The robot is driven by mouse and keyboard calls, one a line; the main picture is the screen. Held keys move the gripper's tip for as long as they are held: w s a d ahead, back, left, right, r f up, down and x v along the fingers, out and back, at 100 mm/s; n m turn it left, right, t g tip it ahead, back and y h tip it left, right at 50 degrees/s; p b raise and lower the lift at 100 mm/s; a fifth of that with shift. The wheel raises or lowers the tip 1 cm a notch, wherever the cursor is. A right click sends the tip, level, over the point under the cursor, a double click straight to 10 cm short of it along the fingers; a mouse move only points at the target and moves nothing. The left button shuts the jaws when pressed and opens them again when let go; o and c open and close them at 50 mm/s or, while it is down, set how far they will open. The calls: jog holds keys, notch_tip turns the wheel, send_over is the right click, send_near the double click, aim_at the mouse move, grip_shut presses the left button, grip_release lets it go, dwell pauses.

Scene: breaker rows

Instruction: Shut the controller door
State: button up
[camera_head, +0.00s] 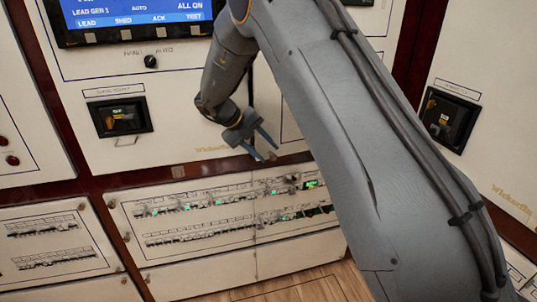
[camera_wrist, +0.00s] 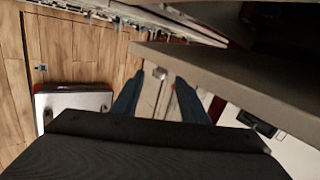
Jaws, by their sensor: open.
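A white cabinet front (camera_head: 180,120) carries a lit blue screen (camera_head: 140,12), a knob (camera_head: 150,61) and a dark recessed switch (camera_head: 121,116). I cannot tell for certain which panel is the controller door; my arm covers the right part of this front. In the wrist view, a thick pale slab edge (camera_wrist: 225,85), perhaps a door's edge, runs across the right side. My gripper (camera_head: 266,152) is open before the front's lower part, its fingers apart.
Below is a lower panel (camera_head: 160,255) with breaker rows (camera_head: 230,212) and green lights. Another cabinet front (camera_head: 490,100) with a dark switch (camera_head: 447,118) stands at right.

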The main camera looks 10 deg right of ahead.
jog(key=b+v, duration=0.1)
jog(key=v, duration=0.4)
jog(key=shift+a+r, duration=0.2)
jog(key=shift+r, duration=0.05)
